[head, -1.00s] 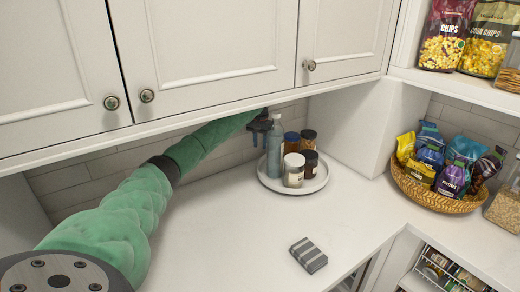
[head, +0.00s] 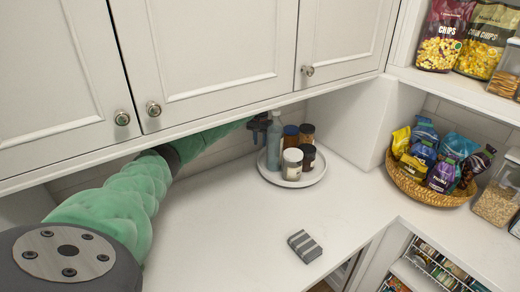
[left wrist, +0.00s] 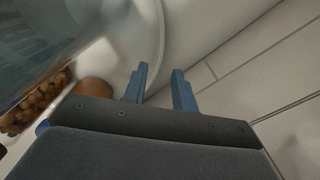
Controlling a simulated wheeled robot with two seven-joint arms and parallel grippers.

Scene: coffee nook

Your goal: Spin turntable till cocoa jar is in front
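The turntable (head: 318,174) is a round white tray in the back corner of the counter. It carries a tall blue-grey bottle (head: 273,142) at left, a jar with a white lid (head: 292,166) at front left, a dark jar (head: 307,159) at front right and two lidded jars behind. I cannot read which is the cocoa jar. My left gripper (head: 261,128) is at the turntable's back left, beside the bottle. In the left wrist view my left gripper (left wrist: 160,88) is open, its blue fingers apart near the pale curved rim (left wrist: 154,35). My right gripper is out of view.
White wall cabinets (head: 220,50) hang low over my left arm. A striped grey block (head: 305,246) lies on the counter near its front edge. A wicker basket (head: 430,194) of snack bags stands at right. The counter's middle is clear.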

